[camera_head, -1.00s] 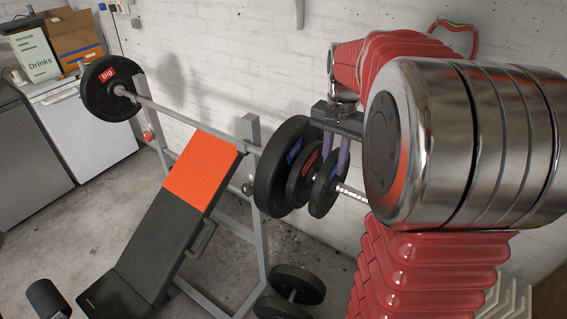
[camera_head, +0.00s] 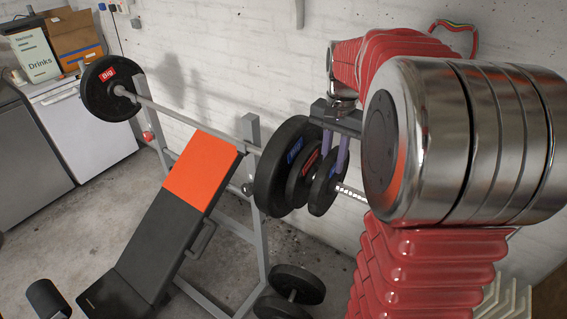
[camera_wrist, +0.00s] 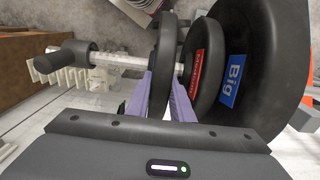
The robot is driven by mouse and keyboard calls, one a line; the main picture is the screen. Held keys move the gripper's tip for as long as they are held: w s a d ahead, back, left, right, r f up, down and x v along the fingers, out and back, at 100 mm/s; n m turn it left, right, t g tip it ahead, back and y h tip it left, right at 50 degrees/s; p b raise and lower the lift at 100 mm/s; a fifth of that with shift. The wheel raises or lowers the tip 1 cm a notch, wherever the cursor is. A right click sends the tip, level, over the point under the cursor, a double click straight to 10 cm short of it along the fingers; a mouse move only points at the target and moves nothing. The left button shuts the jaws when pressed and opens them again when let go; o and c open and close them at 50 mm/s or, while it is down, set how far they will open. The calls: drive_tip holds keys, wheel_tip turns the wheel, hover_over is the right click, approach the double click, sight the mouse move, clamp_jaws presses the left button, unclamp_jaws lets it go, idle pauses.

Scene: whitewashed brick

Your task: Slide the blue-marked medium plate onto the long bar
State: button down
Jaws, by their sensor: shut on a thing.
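The blue-marked medium plate (camera_head: 319,190) is black and upright around the long bar (camera_head: 350,191), outermost of the plates on its right end. It also shows in the wrist view (camera_wrist: 166,50); its mark is mostly hidden by the fingers. My gripper (camera_head: 335,165) is shut on its rim from above, with purple fingers on both faces, as the wrist view shows too (camera_wrist: 160,100). A red-marked medium plate (camera_head: 299,184) and a large blue-marked "Big" plate (camera_head: 270,175) sit inboard. A small gap to the red-marked plate shows in the wrist view.
A "Big" red-marked plate (camera_head: 103,99) is on the bar's left end. An orange and black bench (camera_head: 160,235) stands below. A dumbbell (camera_head: 298,284) lies beside the rack (camera_head: 262,240). The white brick wall is behind the bar.

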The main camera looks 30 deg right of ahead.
drive_tip(key=shift+w+a+r, duration=0.2)
drive_tip(key=shift+w, duration=0.3)
drive_tip(key=shift+w+a+r, duration=0.15)
drive_tip(key=shift+w, duration=0.35)
drive_tip(key=c, duration=1.6)
unclamp_jaws()
drive_tip(key=shift+s+f, duration=0.1)
drive_tip(key=shift+f, duration=0.05)
drive_tip(key=shift+o, duration=0.6)
drive_tip(key=shift+s+a+f, duration=0.15)
drive_tip(key=shift+f, duration=0.15)
wheel_tip(320, 180, up, 14)
drive_tip(key=shift+r, duration=0.2)
drive_tip(key=shift+s, duration=0.15)
